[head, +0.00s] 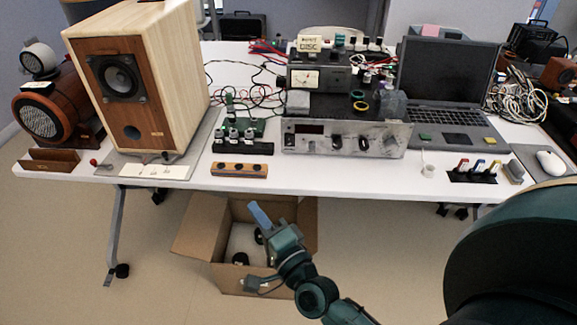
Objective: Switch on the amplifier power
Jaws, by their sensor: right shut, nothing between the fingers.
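The amplifier (408,137) is most likely the wide silver-faced unit on the white table, with a dark display window at its left and several knobs. I cannot make out which control is its power switch. My right gripper (259,213) is shut and empty. In the picture it is below the table's front edge and to the left of the amplifier, over an open cardboard box. It is apart from the amplifier. My left gripper is not in view.
The white table (330,187) holds a wooden speaker (185,60) at left and a laptop (445,80) at right. A wooden block (240,169) and small connectors lie near the front edge. The cardboard box (195,240) stands on the floor. Cables run behind.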

